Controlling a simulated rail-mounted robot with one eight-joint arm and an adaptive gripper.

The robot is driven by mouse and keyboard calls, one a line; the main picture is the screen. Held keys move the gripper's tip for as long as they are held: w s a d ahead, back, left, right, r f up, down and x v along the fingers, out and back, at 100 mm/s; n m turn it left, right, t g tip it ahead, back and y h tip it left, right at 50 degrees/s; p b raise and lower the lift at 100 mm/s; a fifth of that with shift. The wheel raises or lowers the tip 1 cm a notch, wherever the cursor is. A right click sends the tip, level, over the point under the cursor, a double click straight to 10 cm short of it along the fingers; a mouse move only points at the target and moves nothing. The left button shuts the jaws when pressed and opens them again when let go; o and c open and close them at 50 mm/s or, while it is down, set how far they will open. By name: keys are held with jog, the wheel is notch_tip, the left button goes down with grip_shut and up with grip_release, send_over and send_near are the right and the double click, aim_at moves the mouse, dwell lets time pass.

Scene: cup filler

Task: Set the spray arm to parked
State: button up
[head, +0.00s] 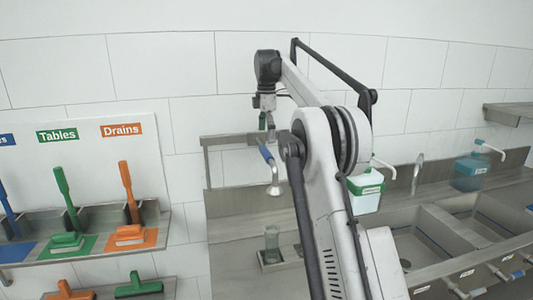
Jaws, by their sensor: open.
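The spray arm (272,176) shows in the head view as a metal tube with a blue grip at its upper end. It slants down and ends in a wider metal head pointing downward. It stands in front of the metal back panel, left of my arm. My gripper (267,122) points down just above the blue grip, with its fingers small and partly dark. It is open and appears empty. I cannot tell whether a fingertip touches the grip. The base of the spray arm is not clearly visible.
A clear glass (271,240) stands on a small metal tray (268,264) below the spray head. Green (368,190) and blue (467,173) pump bottles and a sink (418,243) are at right. A shelf (228,140) edge runs behind my gripper.

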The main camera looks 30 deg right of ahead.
aim_at(266, 150)
jog(key=shift+f+p, duration=0.4)
jog(key=shift+f, duration=3.1)
